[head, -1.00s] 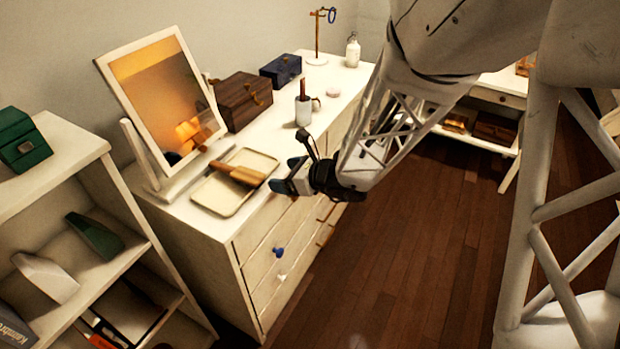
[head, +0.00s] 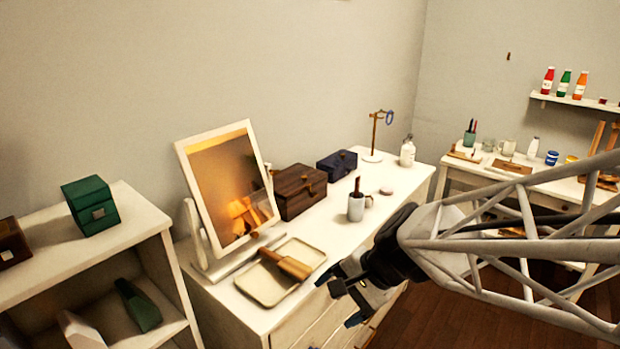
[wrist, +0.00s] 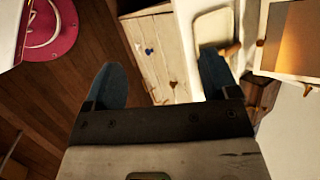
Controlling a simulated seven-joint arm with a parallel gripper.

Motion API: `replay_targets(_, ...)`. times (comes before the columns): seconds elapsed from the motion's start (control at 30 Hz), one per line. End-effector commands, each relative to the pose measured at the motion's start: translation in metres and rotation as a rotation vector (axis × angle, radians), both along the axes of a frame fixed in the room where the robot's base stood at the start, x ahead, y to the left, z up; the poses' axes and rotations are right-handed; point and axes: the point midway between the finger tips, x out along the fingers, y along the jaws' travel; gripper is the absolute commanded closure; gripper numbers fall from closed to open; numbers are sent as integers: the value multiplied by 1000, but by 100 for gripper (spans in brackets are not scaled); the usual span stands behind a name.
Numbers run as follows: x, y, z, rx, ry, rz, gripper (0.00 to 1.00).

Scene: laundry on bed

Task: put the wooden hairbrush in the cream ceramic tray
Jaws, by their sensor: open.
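The wooden hairbrush (head: 287,263) lies in the cream ceramic tray (head: 264,292) on the white dresser, in front of the mirror. Its handle end reaches toward the tray's back rim; I cannot tell whether it touches the rim. My gripper (head: 340,298) is open, with nothing visible between its fingers, just right of the tray by the dresser's front edge. In the wrist view, my gripper (wrist: 162,78) shows two spread blue fingers. The tray (wrist: 210,38) is beyond the right finger, which hides part of it.
The tilting mirror (head: 226,190) stands behind the tray. A brown box (head: 299,190), a dark blue box (head: 337,164) and a mug (head: 356,207) holding a brown-handled item are further along the dresser. A white shelf unit (head: 95,250) with a green box (head: 90,204) stands at left.

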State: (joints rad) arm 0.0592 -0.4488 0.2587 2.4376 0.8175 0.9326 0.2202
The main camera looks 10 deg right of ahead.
Motion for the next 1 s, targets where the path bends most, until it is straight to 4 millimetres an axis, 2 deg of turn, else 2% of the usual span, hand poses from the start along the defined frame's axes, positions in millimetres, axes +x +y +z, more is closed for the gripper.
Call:
replay_targets(0.2, -37, -24, 21, -253, -126, 256, 19)
replay_targets(0.5, -74, -65, 50, -597, -253, 556, 19)
replay_targets(0.7, -84, -82, 62, -722, -287, 654, 19)
replay_targets(1.0, -86, -85, 65, -748, -292, 674, 19)
